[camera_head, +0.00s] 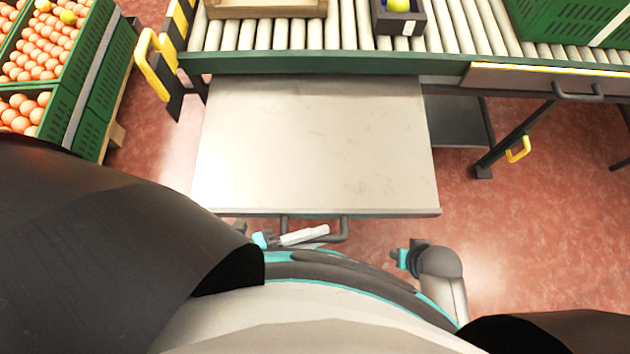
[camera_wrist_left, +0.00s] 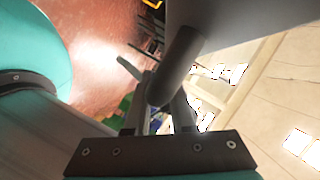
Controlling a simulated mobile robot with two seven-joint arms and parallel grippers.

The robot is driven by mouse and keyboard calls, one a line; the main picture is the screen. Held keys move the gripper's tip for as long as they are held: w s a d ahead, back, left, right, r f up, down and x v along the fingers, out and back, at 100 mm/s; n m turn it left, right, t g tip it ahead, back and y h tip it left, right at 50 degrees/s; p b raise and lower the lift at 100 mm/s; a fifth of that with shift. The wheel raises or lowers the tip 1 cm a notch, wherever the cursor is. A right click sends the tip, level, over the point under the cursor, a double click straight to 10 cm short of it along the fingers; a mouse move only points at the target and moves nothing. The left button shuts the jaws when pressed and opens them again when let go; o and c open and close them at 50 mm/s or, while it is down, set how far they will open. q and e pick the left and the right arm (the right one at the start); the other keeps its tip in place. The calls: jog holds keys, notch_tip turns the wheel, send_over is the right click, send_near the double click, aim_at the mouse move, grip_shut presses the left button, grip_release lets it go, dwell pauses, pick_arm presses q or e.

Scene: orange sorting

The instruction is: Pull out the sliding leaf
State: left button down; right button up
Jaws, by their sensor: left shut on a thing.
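The sliding leaf (camera_head: 315,145) is a pale flat panel. It extends from under the roller conveyor towards me in the head view. Its dark bar handle (camera_head: 335,236) is on the front edge, close to my body. My left gripper (camera_head: 288,238) is at this handle and shut on it. In the left wrist view, the handle (camera_wrist_left: 176,65) runs between the fingers of my left gripper (camera_wrist_left: 155,108). My right gripper (camera_head: 405,258) is right of the handle, apart from the leaf; its fingers are too small to judge.
The roller conveyor (camera_head: 330,62) runs across the back, carrying a wooden tray (camera_head: 265,8), a dark box (camera_head: 400,20) with a yellow-green fruit and a green crate (camera_head: 565,20). Crates of oranges (camera_head: 40,60) stand at left. Another handled panel (camera_head: 545,80) is at right. Red floor is clear at right.

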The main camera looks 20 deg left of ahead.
pick_arm(q)
jog(key=shift+s, duration=0.15)
pick_arm(e)
jog(key=shift+f, duration=0.1)
pick_arm(q)
jog(key=c, duration=0.8)
grip_release()
jog(key=shift+o, duration=0.2)
jog(key=shift+s+a+r, duration=0.1)
jog(key=shift+s+a, duration=0.05)
jog(key=shift+a, duration=0.1)
jog(key=p+v, duration=0.2)
jog(key=v, duration=1.2)
jog(key=shift+s+a, duration=0.15)
jog(key=shift+a, duration=0.15)
pick_arm(e)
jog(key=f, duration=0.1)
jog(key=s+d+f, duration=0.2)
jog(key=f, duration=0.1)
jog(key=shift+s+f, duration=0.1)
pick_arm(q)
jog(key=shift+r, duration=0.1)
